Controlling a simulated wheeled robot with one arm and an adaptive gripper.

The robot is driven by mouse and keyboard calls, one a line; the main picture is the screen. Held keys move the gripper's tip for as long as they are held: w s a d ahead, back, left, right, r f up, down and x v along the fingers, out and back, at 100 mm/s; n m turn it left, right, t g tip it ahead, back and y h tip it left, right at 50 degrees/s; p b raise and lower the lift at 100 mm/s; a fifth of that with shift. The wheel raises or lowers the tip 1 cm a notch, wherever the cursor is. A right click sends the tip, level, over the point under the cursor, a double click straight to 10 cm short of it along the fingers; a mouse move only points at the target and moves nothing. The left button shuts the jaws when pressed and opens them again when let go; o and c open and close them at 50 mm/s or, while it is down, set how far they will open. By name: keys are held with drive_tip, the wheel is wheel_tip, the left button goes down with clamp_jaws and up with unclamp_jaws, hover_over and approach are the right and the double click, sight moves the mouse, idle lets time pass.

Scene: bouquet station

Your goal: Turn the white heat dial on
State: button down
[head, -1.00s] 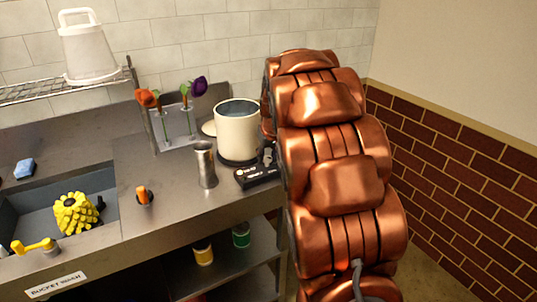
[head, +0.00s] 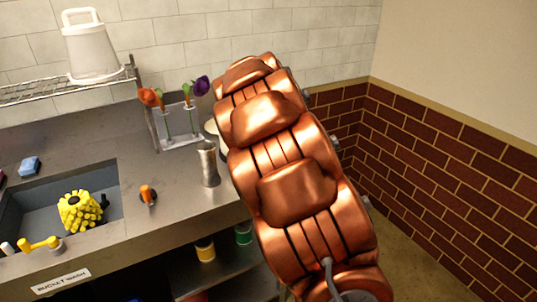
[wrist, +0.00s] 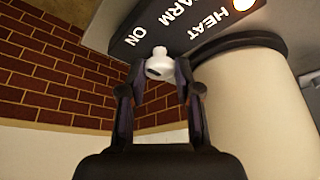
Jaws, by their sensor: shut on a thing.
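The white heat dial (wrist: 158,64) is a small knob on the black control panel (wrist: 185,28), seen upside down in the wrist view. The panel's lettering reads "HEAT", "ON" and a partly cut "WARM". My gripper (wrist: 160,80) is shut on the dial, with a dark finger on each side of it. A round lamp (wrist: 243,4) at the top edge beside "HEAT" glows yellow-white with an orange rim. In the head view my copper arm hides the gripper, the dial and the panel.
The cream pot (wrist: 255,115) stands close right of my gripper in the wrist view. A metal cup (head: 208,165) stands on the steel counter (head: 180,200) left of my arm, with flowers in a clear rack (head: 178,125) behind. A brick wall (head: 430,150) is to the right.

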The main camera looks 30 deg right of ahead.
idle(0.4)
drive_tip(key=c, duration=0.8)
unclamp_jaws()
drive_tip(key=v, duration=1.2)
